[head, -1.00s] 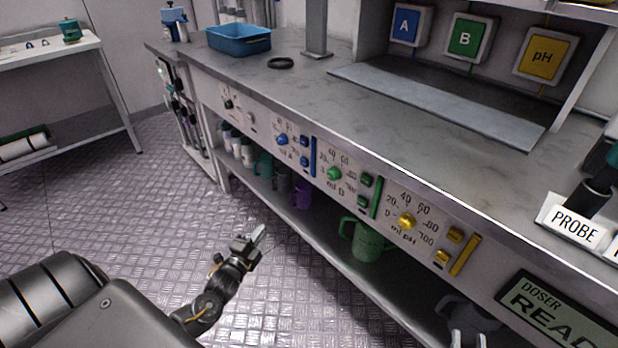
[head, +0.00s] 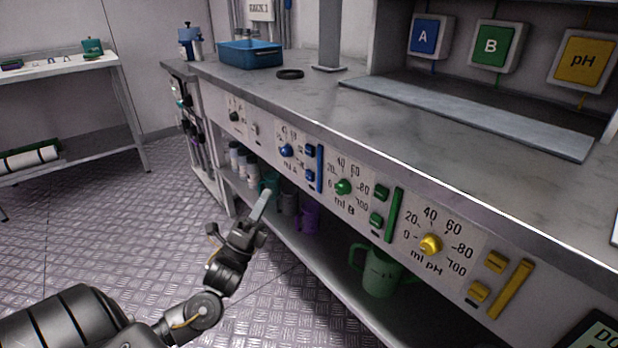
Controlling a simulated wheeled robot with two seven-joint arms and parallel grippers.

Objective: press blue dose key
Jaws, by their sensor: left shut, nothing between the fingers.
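The front panel of the bench has a blue section with a dial (head: 287,150) at its left. Beside the dial are an upper blue key (head: 309,150) and a lower blue key (head: 310,175), with a blue upright bar (head: 320,168) to their right. The key labels are too small to read. My left gripper (head: 263,203) is shut and empty, its fingers pointing up. In the picture it is below and left of the blue keys, apart from the panel. My right gripper is out of view.
A green dial (head: 343,187) and green keys, then a yellow dial (head: 430,244) and yellow keys, continue along the panel to the right. A lower shelf holds a purple mug (head: 307,217) and a green mug (head: 382,274). The floor left of the bench is clear.

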